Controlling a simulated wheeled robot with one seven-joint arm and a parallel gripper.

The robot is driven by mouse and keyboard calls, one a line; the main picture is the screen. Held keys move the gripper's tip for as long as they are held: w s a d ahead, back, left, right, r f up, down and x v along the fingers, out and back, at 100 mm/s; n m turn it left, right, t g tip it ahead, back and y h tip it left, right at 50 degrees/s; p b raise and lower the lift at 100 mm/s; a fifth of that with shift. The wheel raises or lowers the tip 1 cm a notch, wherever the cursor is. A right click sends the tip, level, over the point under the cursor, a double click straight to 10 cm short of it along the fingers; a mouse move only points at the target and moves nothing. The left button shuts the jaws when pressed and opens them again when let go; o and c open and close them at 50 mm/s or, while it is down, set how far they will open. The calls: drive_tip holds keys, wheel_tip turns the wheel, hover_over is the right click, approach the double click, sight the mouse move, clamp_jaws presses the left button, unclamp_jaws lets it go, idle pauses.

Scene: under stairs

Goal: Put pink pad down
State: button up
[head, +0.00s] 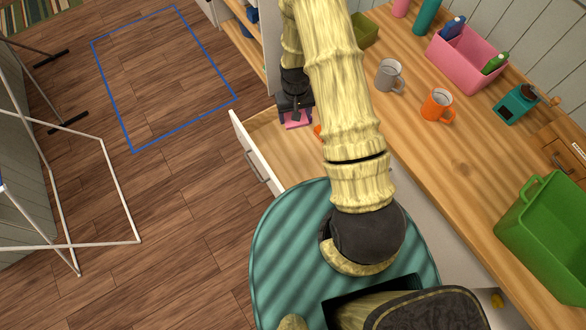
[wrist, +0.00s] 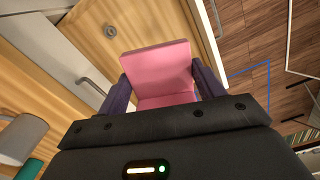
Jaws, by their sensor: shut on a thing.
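The pink pad (wrist: 155,68) is between the two dark fingers of my gripper (wrist: 162,90) in the wrist view. The gripper is shut on it, and the pad sticks out past the fingertips. In the head view the pink pad (head: 296,120) shows small under my gripper (head: 295,108), beside my arm. There it overlaps the far end of an open drawer (head: 275,150) with a white front and a bare wooden bottom. I cannot tell how high the pad is above the drawer.
A small orange thing (head: 318,131) shows in the drawer, partly hidden by my arm. The wooden counter (head: 440,165) holds a grey mug (head: 389,75), an orange mug (head: 437,106), a pink bin (head: 466,62) and a green crate (head: 548,235). A white frame (head: 120,190) stands left.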

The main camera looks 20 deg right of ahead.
drive_tip(key=shift+s+d, duration=0.15)
drive_tip(key=shift+s, duration=0.1)
drive_tip(key=shift+f+b, duration=0.3)
drive_tip(key=shift+b, duration=0.1)
wheel_tip(320, 180, down, 35)
drive_tip(key=m+b, duration=1)
drive_tip(key=b, duration=3.7)
drive_tip(key=shift+r, duration=0.2)
drive_tip(key=shift+f+b, duration=1)
drive_tip(key=shift+f, duration=2.1)
drive_tip(key=shift+f, duration=0.1)
